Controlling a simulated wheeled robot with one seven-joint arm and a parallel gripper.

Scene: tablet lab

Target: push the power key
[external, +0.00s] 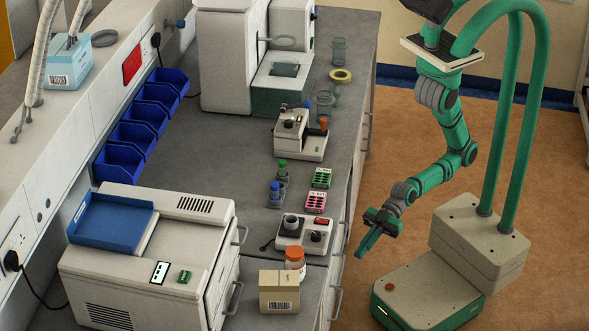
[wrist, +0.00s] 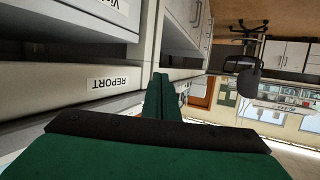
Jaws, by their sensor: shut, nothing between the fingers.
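My gripper (external: 361,252) is green, with its fingers together and nothing between them. It hangs over the floor just right of the bench's drawer fronts, pointing down and left. In the wrist view the fingers (wrist: 167,82) reach past a dark bar. No key is clearly marked as the power key. A white boxy machine (external: 218,228) at the front left of the bench has a small white panel (external: 160,272) with dark marks and a green block (external: 184,276) on top. A small stirrer-like device (external: 290,233) has a red patch (external: 321,221) and a dark knob. My gripper touches none of these.
The grey bench (external: 235,150) carries a larger white instrument (external: 226,60), a small device (external: 300,135), pink and green racks, an orange-capped jar (external: 295,258) and a cardboard box (external: 279,291). Drawer handles (external: 337,300) stick out along its right side.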

